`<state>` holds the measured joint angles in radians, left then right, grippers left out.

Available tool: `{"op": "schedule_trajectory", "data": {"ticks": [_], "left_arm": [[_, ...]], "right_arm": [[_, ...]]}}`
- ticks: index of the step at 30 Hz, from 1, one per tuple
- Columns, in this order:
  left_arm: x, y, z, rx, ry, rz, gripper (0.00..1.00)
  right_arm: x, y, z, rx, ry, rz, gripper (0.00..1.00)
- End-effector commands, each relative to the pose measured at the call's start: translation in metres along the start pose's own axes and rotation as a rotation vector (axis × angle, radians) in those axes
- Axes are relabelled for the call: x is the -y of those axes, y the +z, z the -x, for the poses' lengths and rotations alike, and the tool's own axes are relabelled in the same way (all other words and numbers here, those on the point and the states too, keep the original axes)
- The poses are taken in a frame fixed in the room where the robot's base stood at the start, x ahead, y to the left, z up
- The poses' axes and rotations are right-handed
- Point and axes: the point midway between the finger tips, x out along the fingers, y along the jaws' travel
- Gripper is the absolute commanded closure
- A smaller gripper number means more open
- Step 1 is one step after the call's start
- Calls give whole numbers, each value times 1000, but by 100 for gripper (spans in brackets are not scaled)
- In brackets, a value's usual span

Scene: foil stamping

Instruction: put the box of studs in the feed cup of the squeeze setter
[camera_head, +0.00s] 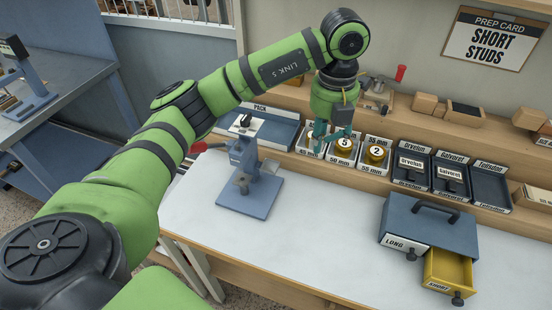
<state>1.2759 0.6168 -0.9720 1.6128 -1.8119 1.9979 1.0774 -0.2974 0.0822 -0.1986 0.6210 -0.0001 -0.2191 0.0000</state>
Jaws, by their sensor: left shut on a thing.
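The squeeze setter appears to be the blue-grey press (250,185) with a red-tipped lever, standing at the left of the white bench. Its feed cup cannot be made out clearly. My left gripper (332,136) has teal fingers pointing down over the row of numbered trays, to the right of the press and apart from it. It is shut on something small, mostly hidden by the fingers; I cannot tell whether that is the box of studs. A yellow drawer (448,270) labelled SHORT stands open in the blue cabinet (430,222). My right gripper is out of view.
Trays labelled by mm hold gold rolls (376,152). Dark trays (450,175) stand to their right. A blue PACK tray (265,125) lies at the back left. A prep card (493,42) reads SHORT STUDS. The middle bench top (315,220) is clear.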

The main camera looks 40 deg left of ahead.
Motion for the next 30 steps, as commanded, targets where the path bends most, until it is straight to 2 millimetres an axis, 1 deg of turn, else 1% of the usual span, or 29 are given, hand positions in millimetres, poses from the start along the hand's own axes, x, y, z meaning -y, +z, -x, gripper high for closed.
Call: {"op": "schedule_trajectory", "data": {"ticks": [2, 4, 12, 15, 18, 23, 27, 30], "left_arm": [[-6, 1, -1, -2, 1, 24, 93], [-16, 2, -6, -4, 1, 32, 93], [-77, 9, -41, -5, 4, 31, 93], [-96, 11, -53, -5, 3, 28, 93], [-108, 14, -62, -3, 1, 27, 93], [-116, 14, -71, -2, 1, 23, 93], [-116, 14, -90, -5, 2, 23, 93], [-115, 14, -103, -4, 0, 23, 93]], "right_arm": [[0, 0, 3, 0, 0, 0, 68], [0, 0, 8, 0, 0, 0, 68], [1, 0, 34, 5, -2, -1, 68], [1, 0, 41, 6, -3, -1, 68], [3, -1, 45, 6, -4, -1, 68], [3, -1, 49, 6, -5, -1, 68], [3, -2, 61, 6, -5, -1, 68], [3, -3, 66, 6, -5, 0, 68]]}}
